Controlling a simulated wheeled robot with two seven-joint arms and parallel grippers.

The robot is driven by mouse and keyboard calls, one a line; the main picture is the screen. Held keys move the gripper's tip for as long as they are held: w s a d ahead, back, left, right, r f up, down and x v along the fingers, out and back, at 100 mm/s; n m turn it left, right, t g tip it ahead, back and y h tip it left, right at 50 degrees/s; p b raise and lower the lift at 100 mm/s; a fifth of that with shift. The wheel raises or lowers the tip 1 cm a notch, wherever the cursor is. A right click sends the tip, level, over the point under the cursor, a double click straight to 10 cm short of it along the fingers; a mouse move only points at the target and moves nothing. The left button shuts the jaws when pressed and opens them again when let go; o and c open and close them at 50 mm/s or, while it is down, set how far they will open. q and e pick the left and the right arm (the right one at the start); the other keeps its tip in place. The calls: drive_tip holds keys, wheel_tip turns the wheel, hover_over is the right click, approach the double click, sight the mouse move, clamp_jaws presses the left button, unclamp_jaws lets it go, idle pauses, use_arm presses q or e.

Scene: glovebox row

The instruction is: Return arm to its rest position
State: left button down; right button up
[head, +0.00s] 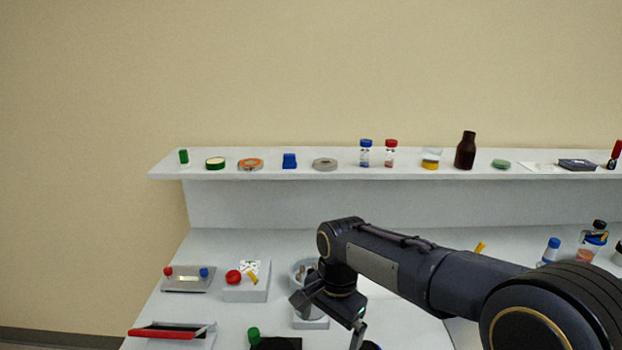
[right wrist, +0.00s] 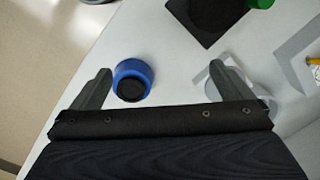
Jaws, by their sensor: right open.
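My right arm comes in from the right in the head view and reaches over the bench. Its gripper (head: 330,322) hangs above the bench front, fingers pointing down. In the right wrist view the gripper (right wrist: 160,78) has its two fingers spread wide, with nothing held between them. A blue round item with a black centre (right wrist: 133,82) shows between the fingers, closer to the left one; I cannot tell its distance below them. My left gripper is in neither view.
The white bench (head: 215,250) holds a tray with red and blue knobs (head: 187,284), a white box (head: 246,292), a grey bowl (head: 299,268) partly behind my gripper, and a black mat (right wrist: 213,18) with a green-capped item beside it. A shelf (head: 340,172) behind carries bottles and tape rolls.

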drive_tip(key=s+d+r+n+y, duration=0.2)
drive_tip(key=s+d+r, duration=0.25)
drive_tip(key=d, duration=0.45)
drive_tip(key=s+d+f+n+t, duration=0.1)
drive_tip(key=s+d, duration=0.3)
drive_tip(key=s, duration=0.5)
drive_tip(key=s+d+f+n+t, duration=0.2)
drive_tip(key=s+d+n+t, duration=0.1)
drive_tip(key=s, duration=0.6)
drive_tip(key=shift+s+d+f+n+t+y, duration=0.2)
drive_tip(key=shift+s+d+n+t+y, duration=0.3)
drive_tip(key=shift+t, duration=0.3)
drive_tip(key=shift+w, duration=0.15)
